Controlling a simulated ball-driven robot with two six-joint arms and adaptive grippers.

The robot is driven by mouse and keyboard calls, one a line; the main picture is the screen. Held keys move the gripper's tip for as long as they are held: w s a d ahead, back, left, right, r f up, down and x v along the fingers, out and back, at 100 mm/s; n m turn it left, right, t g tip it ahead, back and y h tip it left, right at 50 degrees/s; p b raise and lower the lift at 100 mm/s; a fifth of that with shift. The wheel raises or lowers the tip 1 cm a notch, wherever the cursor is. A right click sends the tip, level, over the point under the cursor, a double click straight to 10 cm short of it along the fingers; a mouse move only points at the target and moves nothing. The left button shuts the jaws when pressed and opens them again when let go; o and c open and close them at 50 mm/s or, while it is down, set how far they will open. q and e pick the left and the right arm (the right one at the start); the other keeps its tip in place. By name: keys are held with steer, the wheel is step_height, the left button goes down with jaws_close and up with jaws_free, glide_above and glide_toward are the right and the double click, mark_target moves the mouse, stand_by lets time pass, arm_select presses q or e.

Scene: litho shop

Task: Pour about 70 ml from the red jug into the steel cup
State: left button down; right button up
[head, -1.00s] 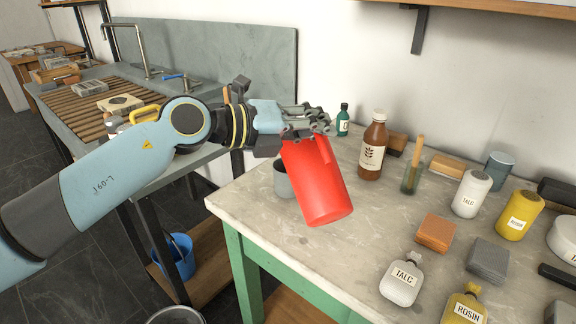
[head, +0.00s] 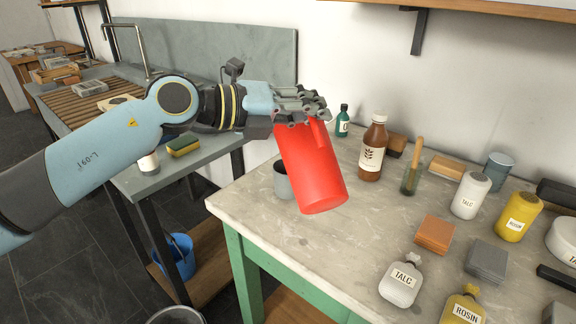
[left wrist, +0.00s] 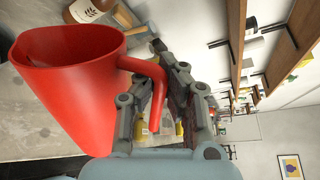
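The red jug (head: 312,170) is held in the air over the stone-topped table, its body leaning in the head view. My left gripper (head: 312,115) is at its upper end. In the left wrist view the jug (left wrist: 70,90) fills the left side, and my left gripper (left wrist: 165,75) has its fingers around the jug's handle (left wrist: 157,92). No liquid or stream is visible. The steel cup (head: 282,180) is a small grey cup on the table, to the left of the jug and partly hidden behind it. My right gripper is not in view.
A brown bottle (head: 372,148), a small green bottle (head: 343,121) and a jar with a brush (head: 411,176) stand behind and right of the jug. Talc and rosin containers and blocks crowd the table's right. The front left tabletop (head: 265,222) is clear.

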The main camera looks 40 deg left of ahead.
arm_select(q)
steer(key=shift+w+a+r, duration=0.25)
steer(key=shift+a, duration=0.35)
steer(key=shift+w+a, duration=0.15)
steer(key=shift+a, duration=0.05)
steer(key=shift+w+a+r+n+p, duration=0.2)
steer(key=shift+w+r+n+p, duration=0.1)
steer(key=shift+n+p, duration=0.15)
stand_by(1.1)
steer(key=shift+a+f+n, duration=0.15)
steer(key=shift+a+n, duration=0.1)
steer(key=shift+a, duration=0.05)
stand_by(1.4)
